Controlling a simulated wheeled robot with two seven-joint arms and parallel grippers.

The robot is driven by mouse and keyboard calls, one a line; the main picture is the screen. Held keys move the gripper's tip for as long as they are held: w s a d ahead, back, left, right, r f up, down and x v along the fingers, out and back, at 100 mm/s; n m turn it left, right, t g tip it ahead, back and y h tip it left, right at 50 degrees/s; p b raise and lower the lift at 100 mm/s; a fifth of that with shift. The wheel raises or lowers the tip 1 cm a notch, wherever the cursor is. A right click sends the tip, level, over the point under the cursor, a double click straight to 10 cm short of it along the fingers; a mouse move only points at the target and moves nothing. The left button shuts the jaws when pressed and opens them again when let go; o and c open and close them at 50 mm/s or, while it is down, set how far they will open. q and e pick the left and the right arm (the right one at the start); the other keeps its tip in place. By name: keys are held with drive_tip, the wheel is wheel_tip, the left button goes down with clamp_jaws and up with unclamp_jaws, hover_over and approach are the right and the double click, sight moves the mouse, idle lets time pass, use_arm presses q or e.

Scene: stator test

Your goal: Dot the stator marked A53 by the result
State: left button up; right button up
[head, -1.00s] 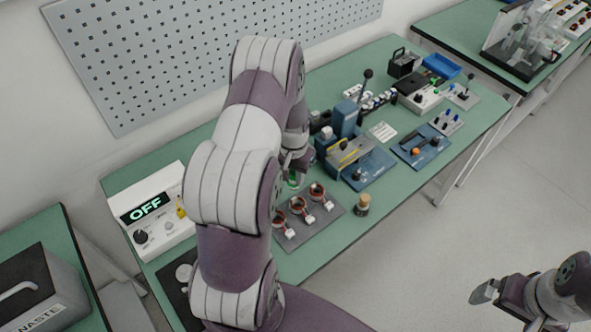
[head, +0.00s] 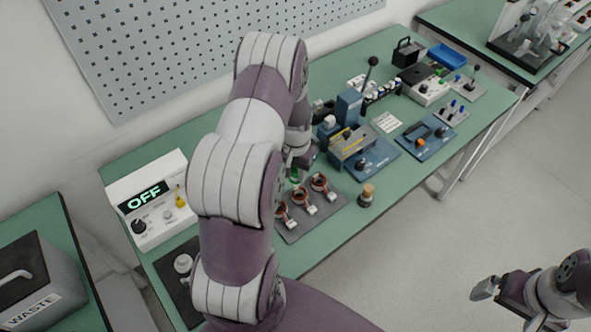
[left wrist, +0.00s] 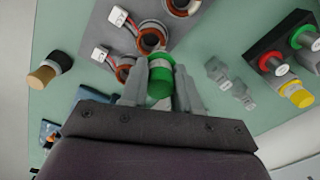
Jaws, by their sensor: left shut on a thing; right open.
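Three copper-wound stators with white connectors lie in a row on a grey mat (head: 318,221): a near-left one (head: 281,211), a middle one (head: 303,200) and a far-right one (head: 319,184). Their markings are too small to read. My left gripper (left wrist: 160,88) is shut on a green cylindrical dotter (left wrist: 160,80), beside the stators. In the left wrist view, the dotter's far end is close to one stator (left wrist: 151,37); I cannot tell whether they touch. My arm hides part of the mat in the head view. My right gripper (head: 484,292) is open and empty, away from the table.
A white tester (head: 150,205) reading OFF stands left. A wooden-topped pot (head: 367,196) sits right of the mat. A blue press-like fixture (head: 349,125) stands behind. A waste bin (head: 35,285) is at lower left.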

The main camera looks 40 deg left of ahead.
use_arm(q)
drive_tip(key=shift+f+b, duration=0.5)
drive_tip(key=shift+f, duration=0.15)
idle(0.6)
wheel_tip(320, 180, up, 6)
drive_tip(key=p, duration=0.5)
drive_tip(key=shift+r, duration=0.1)
idle(0.4)
